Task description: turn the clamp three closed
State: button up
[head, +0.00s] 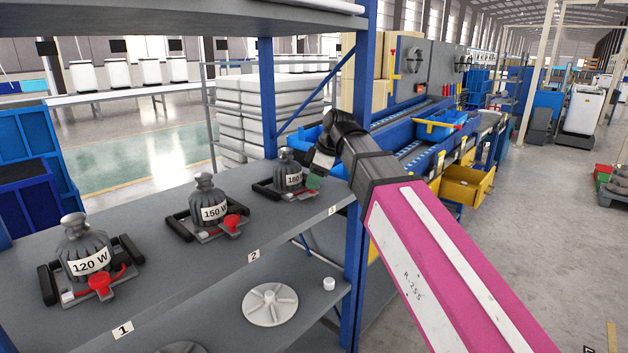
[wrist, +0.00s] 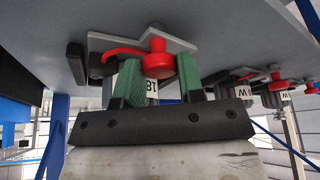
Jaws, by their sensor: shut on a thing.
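Clamp three (head: 265,190) is on the shelf by the label 3, with a dark weight marked 180 (head: 287,168) at it. Its red handle and knob (wrist: 158,60) show in the wrist view, where the scene looks upside down. My gripper (head: 316,180) reaches in at the right side of clamp three. Its green fingers (wrist: 160,78) stand on either side of the red knob and are shut on it.
Clamp two (head: 205,232) with the 150 W weight and clamp one (head: 105,285) with the 120 W weight stand to the left on the same shelf. A blue shelf post (head: 356,250) is close to my arm. An upper shelf (head: 200,15) hangs above.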

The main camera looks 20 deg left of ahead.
jog(key=m+t, duration=0.1)
jog(key=m, duration=0.3)
jog(key=shift+s+t, duration=0.15)
jog(key=shift+t, duration=0.25)
jog(key=m+t, duration=0.1)
jog(key=m, duration=0.3)
jog(key=shift+h, duration=0.3)
jog(key=m+t, duration=0.1)
jog(key=m, duration=0.1)
jog(key=m+h, duration=0.1)
jog(key=m, duration=0.1)
jog(key=shift+s+a+t, duration=0.1)
jog(key=shift+a+t, duration=0.05)
jog(key=shift+t, duration=0.25)
jog(key=shift+m+h, duration=0.8)
jog(key=shift+m, duration=1.3)
jog(key=o, duration=0.9)
jog(key=shift+r, duration=0.1)
jog(key=v, duration=1)
jog(key=shift+s+r, duration=0.2)
jog(key=shift+s, duration=0.2)
